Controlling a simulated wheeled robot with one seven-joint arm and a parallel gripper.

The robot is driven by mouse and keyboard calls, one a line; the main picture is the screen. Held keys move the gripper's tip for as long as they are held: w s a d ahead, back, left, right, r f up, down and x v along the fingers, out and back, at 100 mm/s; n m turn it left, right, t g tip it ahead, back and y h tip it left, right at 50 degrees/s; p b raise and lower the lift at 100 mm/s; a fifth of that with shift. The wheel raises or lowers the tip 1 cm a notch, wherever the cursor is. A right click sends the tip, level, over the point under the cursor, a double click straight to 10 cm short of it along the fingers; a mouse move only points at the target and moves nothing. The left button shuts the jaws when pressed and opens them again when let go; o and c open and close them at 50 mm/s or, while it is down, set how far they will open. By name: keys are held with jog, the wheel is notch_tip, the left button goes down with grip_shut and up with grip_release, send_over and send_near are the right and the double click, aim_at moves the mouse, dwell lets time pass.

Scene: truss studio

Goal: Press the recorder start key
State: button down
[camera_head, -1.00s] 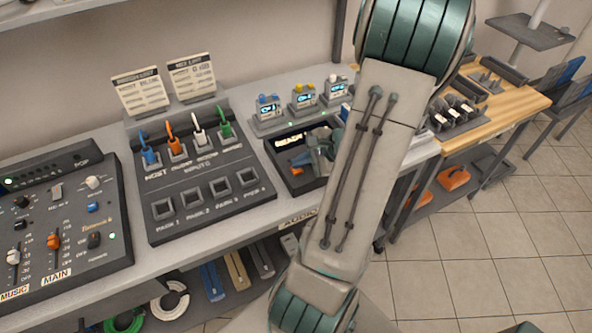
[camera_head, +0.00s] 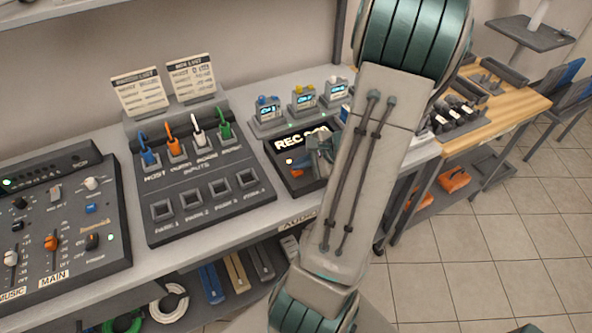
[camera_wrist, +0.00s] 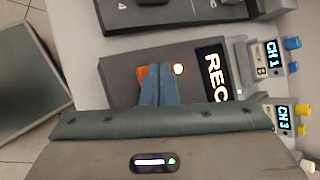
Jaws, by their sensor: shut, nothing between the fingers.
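The recorder (camera_head: 287,181) is a dark box on the bench. Its lit display (camera_head: 297,138) begins with "REC"; in the wrist view the display (camera_wrist: 213,75) shows "REC", with the rest cut off by my wrist. A small round lamp (camera_wrist: 179,69) glows pale beside the orange key (camera_wrist: 142,72), which is partly hidden by my fingertips. My gripper (camera_wrist: 156,68) has its blue fingers together and empty, over the recorder face at the key. It also shows in the head view (camera_head: 313,160). I cannot tell whether the tips touch the key.
Left of the recorder is an input panel (camera_head: 205,217) with several coloured plugs and empty sockets. A mixer (camera_head: 65,265) stands further left. Several small display units (camera_head: 267,122) stand behind the recorder. My arm hides the bench to its right.

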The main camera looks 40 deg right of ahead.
aim_at(301, 171)
dwell(0.4)
jog(key=shift+r+p, duration=0.45)
jog(key=shift+r, duration=0.25)
jog(key=shift+r+p, duration=1.85)
jog(key=shift+r, duration=0.75)
